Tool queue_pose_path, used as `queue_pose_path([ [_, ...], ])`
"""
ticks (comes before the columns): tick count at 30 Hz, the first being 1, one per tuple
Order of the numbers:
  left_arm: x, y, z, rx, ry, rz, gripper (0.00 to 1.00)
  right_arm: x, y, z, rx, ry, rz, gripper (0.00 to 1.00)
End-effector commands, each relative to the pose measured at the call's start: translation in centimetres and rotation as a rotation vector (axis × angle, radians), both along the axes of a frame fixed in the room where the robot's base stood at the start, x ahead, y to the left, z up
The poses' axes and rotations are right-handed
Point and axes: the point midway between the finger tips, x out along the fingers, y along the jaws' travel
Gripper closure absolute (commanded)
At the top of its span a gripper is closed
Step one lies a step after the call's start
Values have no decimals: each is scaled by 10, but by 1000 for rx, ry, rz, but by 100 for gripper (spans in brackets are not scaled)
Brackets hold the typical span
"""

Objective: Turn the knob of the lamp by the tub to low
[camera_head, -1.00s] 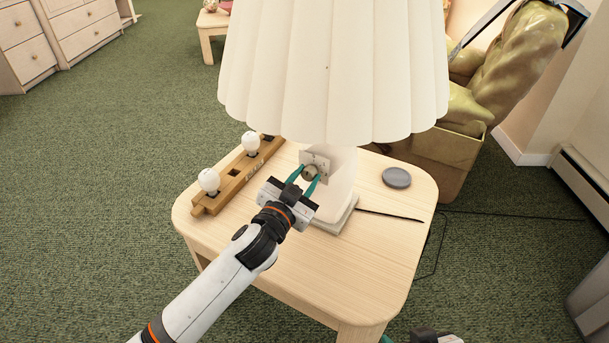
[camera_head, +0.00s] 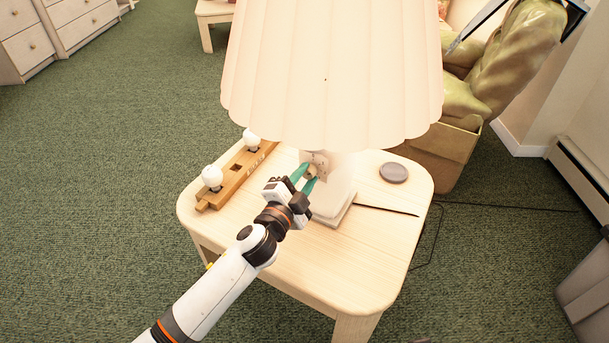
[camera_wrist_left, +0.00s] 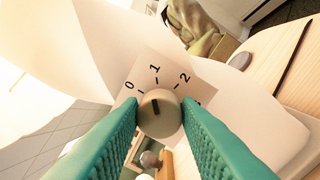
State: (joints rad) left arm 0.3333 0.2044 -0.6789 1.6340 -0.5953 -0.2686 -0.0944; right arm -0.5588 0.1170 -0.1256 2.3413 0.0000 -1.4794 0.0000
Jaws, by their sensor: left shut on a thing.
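The lamp has a pleated shade (camera_head: 330,75) and a pale base (camera_head: 340,185), and stands on a light wooden side table (camera_head: 300,255). The shade glows warm. My left gripper (camera_head: 304,180) is shut on the round knob (camera_wrist_left: 160,118) at the front of the base, one teal finger on each side. In the left wrist view the dial plate (camera_wrist_left: 143,83) behind the knob reads 0, 1, 2, with a further mark partly hidden by a finger. My right gripper cannot be made out.
A wooden bulb holder (camera_head: 238,175) with white bulbs lies left of the lamp. A grey disc (camera_head: 394,173) and a thin dark stick (camera_head: 388,209) lie to its right. A box with a green object (camera_head: 515,60) stands behind. Green carpet surrounds the table.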

Motion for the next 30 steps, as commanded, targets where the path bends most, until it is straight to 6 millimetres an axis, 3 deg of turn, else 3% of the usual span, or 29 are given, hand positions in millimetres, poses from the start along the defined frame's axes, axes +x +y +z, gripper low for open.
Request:
queue_pose_path([
  [17, 0, -1, 0, 30, -17, -1, 93, 2, 0, -6, 0, 1, 0, 46],
  [18, 0, -1, 0, 30, -17, -1, 67, 2, 0, -6, 0, 1, 0, 46],
  [21, 0, -1, 0, 30, -17, -1, 50, 2, 0, -6, 0, 1, 0, 46],
  [30, -1, 0, 0, 30, -16, 0, 48, 2, 0, -6, 0, 1, 0, 46],
])
